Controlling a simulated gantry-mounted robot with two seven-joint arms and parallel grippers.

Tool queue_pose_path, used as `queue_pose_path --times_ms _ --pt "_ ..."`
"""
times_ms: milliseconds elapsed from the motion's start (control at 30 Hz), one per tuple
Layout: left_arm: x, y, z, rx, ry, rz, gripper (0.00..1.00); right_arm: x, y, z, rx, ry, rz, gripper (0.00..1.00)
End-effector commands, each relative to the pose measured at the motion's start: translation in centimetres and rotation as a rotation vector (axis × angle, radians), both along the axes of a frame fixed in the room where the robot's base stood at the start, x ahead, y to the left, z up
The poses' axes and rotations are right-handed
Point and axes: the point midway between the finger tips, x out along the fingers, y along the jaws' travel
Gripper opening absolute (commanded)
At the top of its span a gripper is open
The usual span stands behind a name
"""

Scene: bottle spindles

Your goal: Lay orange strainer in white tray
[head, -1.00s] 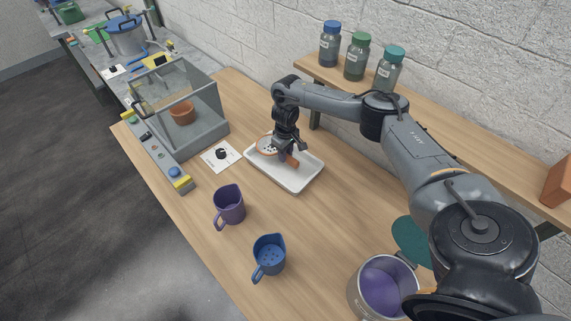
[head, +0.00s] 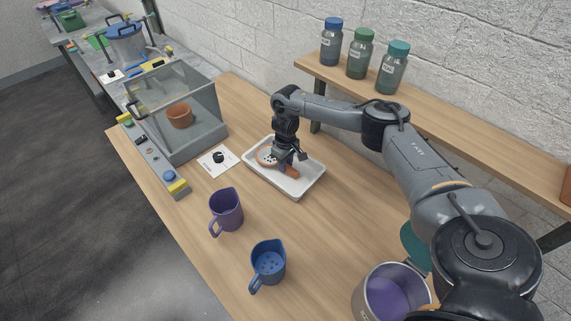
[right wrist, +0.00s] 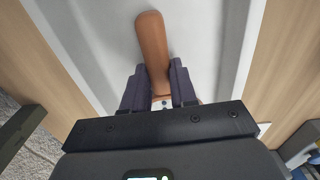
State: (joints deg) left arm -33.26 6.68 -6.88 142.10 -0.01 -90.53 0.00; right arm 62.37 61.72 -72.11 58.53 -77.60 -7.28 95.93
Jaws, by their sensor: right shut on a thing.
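The orange strainer (head: 266,155) has a round head with holes and a brown-orange handle. It is at the white tray (head: 297,190), inside the tray's outline. My right gripper (head: 284,163) is shut on the strainer near where the handle meets the head. In the right wrist view, the handle (right wrist: 153,50) runs up between the two dark fingers (right wrist: 160,88) over the tray floor. The strainer's head is mostly hidden there. I cannot tell whether the strainer touches the tray floor. My left gripper is not in view.
A purple mug (head: 228,211) and a blue mug (head: 268,262) stand in front of the tray. A clear-walled box (head: 190,110) with a pot inside is to the left. A metal pot (head: 392,290) is at the lower right. Bottles (head: 361,52) stand on the back shelf.

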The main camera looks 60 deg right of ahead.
Motion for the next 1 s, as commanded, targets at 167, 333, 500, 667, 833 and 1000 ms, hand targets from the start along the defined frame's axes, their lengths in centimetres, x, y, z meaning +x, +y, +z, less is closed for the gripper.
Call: queue_pose_path --times_ms 167,333,500,667,833,1000 --pt "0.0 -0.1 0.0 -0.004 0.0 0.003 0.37 0.0 0.0 -0.2 0.0 0.0 0.0 0.42" --pt "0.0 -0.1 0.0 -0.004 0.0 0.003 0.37 0.0 0.0 -0.2 0.0 0.0 0.0 0.52" --pt "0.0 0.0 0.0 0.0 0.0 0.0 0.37 0.0 0.0 -0.2 0.0 0.0 0.0 0.52" --pt "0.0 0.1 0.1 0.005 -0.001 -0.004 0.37 0.1 0.0 0.6 0.001 -0.002 0.001 0.52" --pt "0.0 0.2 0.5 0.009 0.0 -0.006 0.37 0.1 0.0 3.0 0.001 -0.003 0.0 0.52" --pt "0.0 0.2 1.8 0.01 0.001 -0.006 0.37 0.1 0.0 6.5 0.0 -0.003 0.001 0.52"
